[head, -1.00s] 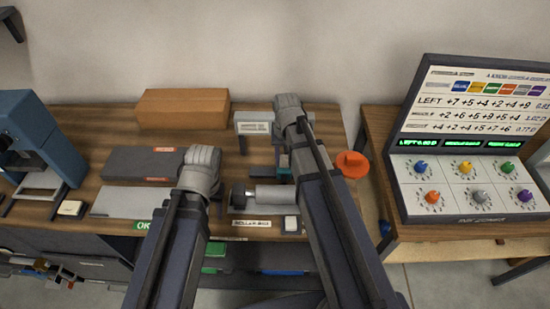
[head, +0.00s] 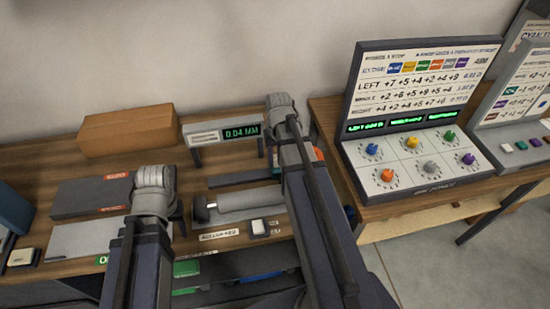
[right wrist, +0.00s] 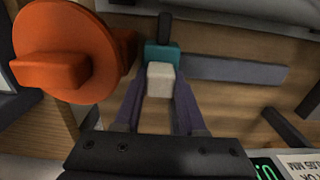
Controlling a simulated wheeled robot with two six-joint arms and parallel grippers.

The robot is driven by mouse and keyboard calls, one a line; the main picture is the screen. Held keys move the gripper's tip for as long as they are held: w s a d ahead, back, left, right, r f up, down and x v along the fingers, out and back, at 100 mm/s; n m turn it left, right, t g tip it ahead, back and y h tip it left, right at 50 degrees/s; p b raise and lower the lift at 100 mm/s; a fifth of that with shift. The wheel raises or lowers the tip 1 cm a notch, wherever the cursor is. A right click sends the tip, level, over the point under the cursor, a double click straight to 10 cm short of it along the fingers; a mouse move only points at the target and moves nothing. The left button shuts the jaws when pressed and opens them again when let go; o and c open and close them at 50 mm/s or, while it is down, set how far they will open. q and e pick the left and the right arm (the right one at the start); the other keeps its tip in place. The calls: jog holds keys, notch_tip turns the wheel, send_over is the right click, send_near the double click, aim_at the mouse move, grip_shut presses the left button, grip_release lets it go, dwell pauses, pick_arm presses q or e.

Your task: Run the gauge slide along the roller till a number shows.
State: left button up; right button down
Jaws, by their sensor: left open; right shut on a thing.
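My right gripper (right wrist: 160,92) is shut on the pale block on top of the teal gauge slide (right wrist: 162,55). In the head view my right arm hides the slide and fingers. The grey roller (head: 248,203) lies across the bench, its right end behind that arm. A slate bar (head: 240,179) runs behind the roller; it also shows in the right wrist view (right wrist: 235,70). The display (head: 240,132) behind reads 0.04 MM in green. My left gripper (head: 178,213) is open and empty, left of the roller; its fingers are mostly hidden.
An orange-red knob (right wrist: 60,55) is close beside my right gripper. A small pale button (head: 258,227) sits in front of the roller. A brown box (head: 127,130) stands at the back left. A console with coloured dials (head: 420,165) stands on the right-hand table.

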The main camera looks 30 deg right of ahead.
pick_arm(q)
jog(key=shift+d, duration=0.1)
pick_arm(e)
jog(key=c, duration=0.5)
grip_release()
jog(key=shift+d, duration=0.25)
